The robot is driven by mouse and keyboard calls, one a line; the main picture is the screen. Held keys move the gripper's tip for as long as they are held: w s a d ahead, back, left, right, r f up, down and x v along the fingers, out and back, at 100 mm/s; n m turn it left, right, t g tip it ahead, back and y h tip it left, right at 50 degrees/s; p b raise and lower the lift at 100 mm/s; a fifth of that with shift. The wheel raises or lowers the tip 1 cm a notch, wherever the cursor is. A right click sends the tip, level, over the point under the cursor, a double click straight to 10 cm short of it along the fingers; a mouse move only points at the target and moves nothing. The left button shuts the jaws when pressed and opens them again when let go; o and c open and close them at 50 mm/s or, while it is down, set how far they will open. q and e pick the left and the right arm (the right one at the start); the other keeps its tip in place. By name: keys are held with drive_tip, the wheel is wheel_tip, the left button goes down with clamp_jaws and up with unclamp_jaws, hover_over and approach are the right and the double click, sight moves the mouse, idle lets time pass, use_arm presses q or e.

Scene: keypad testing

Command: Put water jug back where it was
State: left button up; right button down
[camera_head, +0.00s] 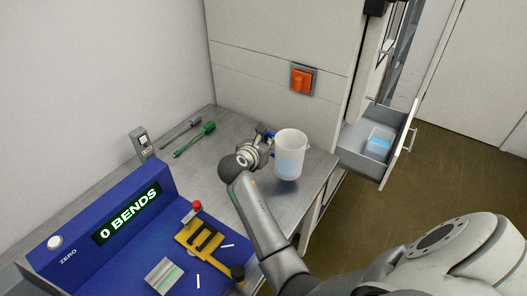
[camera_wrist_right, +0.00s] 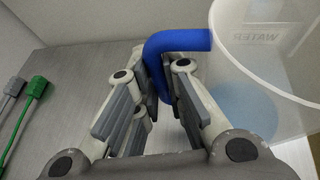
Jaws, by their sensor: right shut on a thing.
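The water jug (camera_head: 290,155) is a translucent white, upright container with a blue handle and some bluish water low inside. It is over the right end of the grey table; whether its base touches the surface I cannot tell. My right gripper (camera_head: 264,143) is at the handle side, left of the jug. In the right wrist view the jug (camera_wrist_right: 275,60) fills the right side, with mirrored "WATER" lettering. Its blue handle (camera_wrist_right: 180,42) passes between the fingers of my right gripper (camera_wrist_right: 160,85), which is shut on it. My left gripper is out of view.
A blue tester (camera_head: 130,240) reading "0 BENDS" stands front left, with a yellow fixture (camera_head: 203,243). Green and grey tools (camera_head: 195,140) lie behind on the table (camera_head: 222,178). An open drawer (camera_head: 362,160) holding a clear container is at right. An orange switch (camera_head: 302,80) is on the cabinet.

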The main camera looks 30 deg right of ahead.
drive_tip(key=f, duration=0.2)
drive_tip(key=w+f, duration=0.1)
drive_tip(key=shift+a, duration=0.25)
drive_tip(key=shift+p, duration=0.55)
drive_tip(key=shift+f, duration=0.3)
drive_tip(key=c, duration=1.5)
unclamp_jaws()
drive_tip(key=shift+s+f, duration=0.1)
drive_tip(key=shift+f, duration=0.05)
